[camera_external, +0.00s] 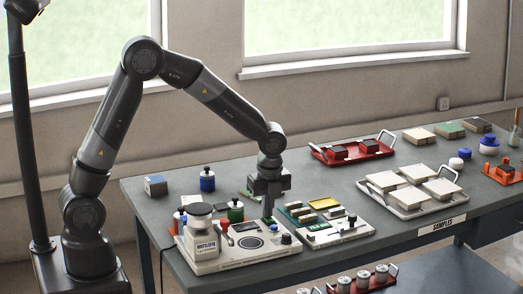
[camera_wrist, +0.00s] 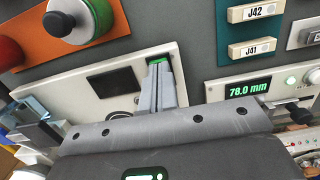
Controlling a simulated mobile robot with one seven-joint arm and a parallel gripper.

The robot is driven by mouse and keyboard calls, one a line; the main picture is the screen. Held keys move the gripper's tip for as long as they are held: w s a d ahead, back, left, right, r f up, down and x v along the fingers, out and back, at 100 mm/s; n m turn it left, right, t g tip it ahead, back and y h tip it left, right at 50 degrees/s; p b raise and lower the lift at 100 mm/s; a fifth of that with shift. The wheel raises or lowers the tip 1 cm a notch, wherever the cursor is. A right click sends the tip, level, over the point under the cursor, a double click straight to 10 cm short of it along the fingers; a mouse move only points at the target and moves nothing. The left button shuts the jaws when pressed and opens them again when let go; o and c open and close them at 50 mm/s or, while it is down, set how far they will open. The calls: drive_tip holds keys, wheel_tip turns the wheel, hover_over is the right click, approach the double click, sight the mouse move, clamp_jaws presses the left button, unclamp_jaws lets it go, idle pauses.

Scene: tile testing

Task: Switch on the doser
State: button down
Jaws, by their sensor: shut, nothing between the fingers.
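In the wrist view the gripper tips (camera_wrist: 159,68) are over the white panel (camera_wrist: 60,78), right of a dark rectangle (camera_wrist: 110,82). A green patch (camera_wrist: 158,61) shows right at the tips; they partly hide it. Whether they touch it, I cannot tell.
A device with a lit green display (camera_wrist: 248,88) reading 78.0 mm is close on the right.

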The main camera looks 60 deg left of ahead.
drive_tip(key=shift+s+f, duration=0.1)
drive_tip(key=shift+f, duration=0.15)
drive_tip(key=shift+d+r, duration=0.15)
drive_tip(key=shift+d, duration=0.75)
drive_tip(key=shift+r, duration=0.25)
wheel_tip(320, 180, up, 14)
drive_tip(key=d, duration=0.1)
drive_tip(key=shift+d+f, duration=0.25)
drive_tip(key=shift+d, duration=0.05)
